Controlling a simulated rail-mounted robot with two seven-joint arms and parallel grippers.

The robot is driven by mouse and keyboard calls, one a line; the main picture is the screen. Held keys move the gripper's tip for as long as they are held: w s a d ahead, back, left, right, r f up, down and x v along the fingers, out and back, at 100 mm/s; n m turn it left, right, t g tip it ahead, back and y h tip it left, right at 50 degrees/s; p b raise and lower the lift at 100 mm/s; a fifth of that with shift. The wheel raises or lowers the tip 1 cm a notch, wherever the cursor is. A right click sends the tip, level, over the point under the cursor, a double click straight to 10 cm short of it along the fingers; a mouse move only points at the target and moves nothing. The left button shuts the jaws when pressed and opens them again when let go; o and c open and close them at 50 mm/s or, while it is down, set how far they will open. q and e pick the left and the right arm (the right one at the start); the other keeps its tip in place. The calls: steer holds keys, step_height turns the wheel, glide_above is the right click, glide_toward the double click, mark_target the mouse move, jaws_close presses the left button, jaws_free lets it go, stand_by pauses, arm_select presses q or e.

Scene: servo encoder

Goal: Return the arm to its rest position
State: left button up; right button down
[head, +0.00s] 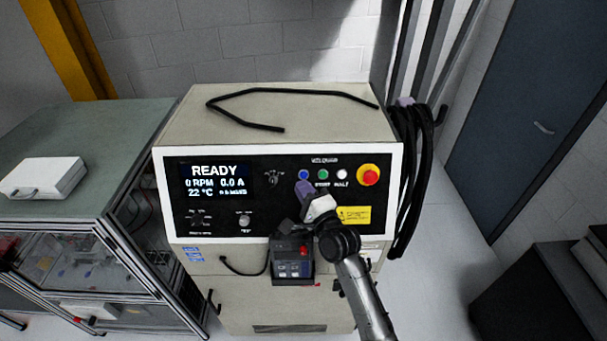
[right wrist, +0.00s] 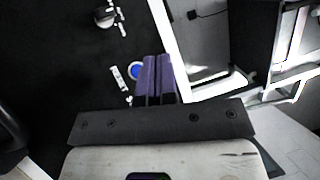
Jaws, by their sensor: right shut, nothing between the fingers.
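My right gripper (head: 303,190) is in front of the black control panel (head: 262,205) of a beige cabinet, just below a blue button (head: 303,174). Its purple fingers are shut and empty. In the right wrist view the shut fingers (right wrist: 157,75) point towards the panel, with the blue button (right wrist: 137,71) showing just left of them. Whether the fingertips touch the panel cannot be told. My right arm comes up from the bottom of the head view. My left gripper is not in view.
The panel's display (head: 217,180) reads READY, 0 RPM. A red stop button (head: 368,174) sits at its right. A handheld box (head: 292,262) hangs on the cabinet's front beside my arm. Black cables (head: 408,180) hang at the right. A bench (head: 95,150) stands left.

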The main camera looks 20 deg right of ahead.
stand_by(0.6)
step_height(320, 180, down, 4)
steer(key=a+n+g+y, duration=0.15)
steer(key=n+g, duration=0.25)
steer(key=n, duration=0.5)
steer(key=s+d+r+n+g+h, duration=0.1)
steer(key=s+r+n+g+h, duration=0.25)
steer(key=s+n, duration=0.6)
steer(key=s+d+f+g+p, duration=0.1)
steer(key=s+f, duration=0.4)
steer(key=s, duration=0.6)
steer(key=s+d+f+g+h+p, duration=0.1)
steer(key=s+f+g+p, duration=0.2)
steer(key=s, duration=0.9)
steer(key=s+d+f+g+p, duration=0.1)
steer(key=s+f+g+p, duration=0.1)
steer(key=s+f+g, duration=0.2)
steer(key=s+f+n, duration=0.1)
steer(key=s+f, duration=0.2)
steer(key=s, duration=0.5)
steer(key=shift+s+f+g, duration=0.15)
steer(key=shift+s+g, duration=0.1)
steer(key=shift+g, duration=0.1)
steer(key=shift+d, duration=0.1)
